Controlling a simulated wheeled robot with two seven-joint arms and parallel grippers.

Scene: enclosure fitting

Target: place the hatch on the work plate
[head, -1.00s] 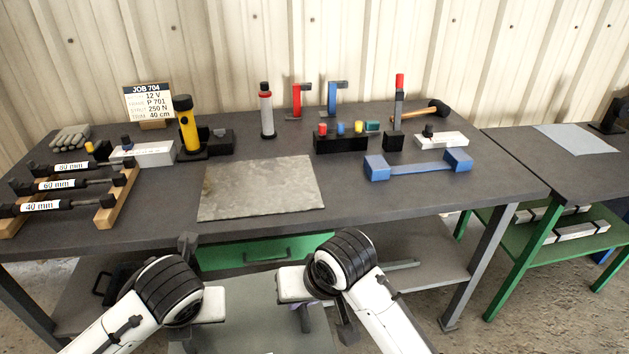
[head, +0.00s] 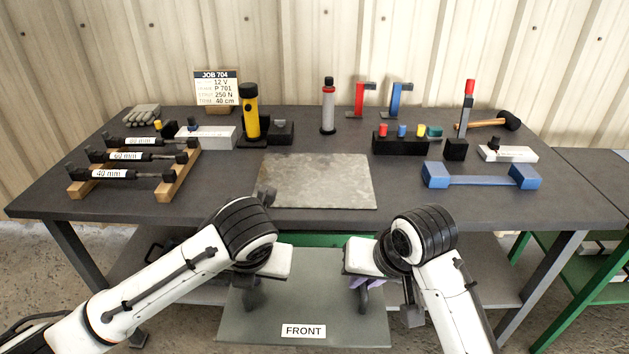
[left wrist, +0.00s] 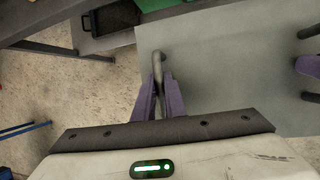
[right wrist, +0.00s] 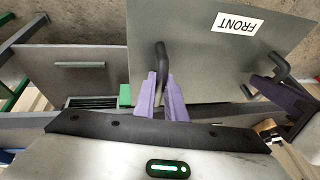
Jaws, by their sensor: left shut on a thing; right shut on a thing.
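The hatch is a flat grey panel (head: 305,308) with a white FRONT label, held in front of the bench at a level below its top. It also shows in the left wrist view (left wrist: 220,60) and the right wrist view (right wrist: 200,70). My left gripper (left wrist: 160,95) is shut on one bent bar handle of the hatch. My right gripper (right wrist: 164,95) is shut on the other handle; its purple fingers (head: 366,283) show in the head view. The work plate, a mottled metal sheet (head: 316,181), lies bare on the bench, beyond the hatch.
The dark bench (head: 415,205) has a rack of labelled struts (head: 125,157) at left and a blue-ended bar (head: 480,178) at right. A green drawer is below.

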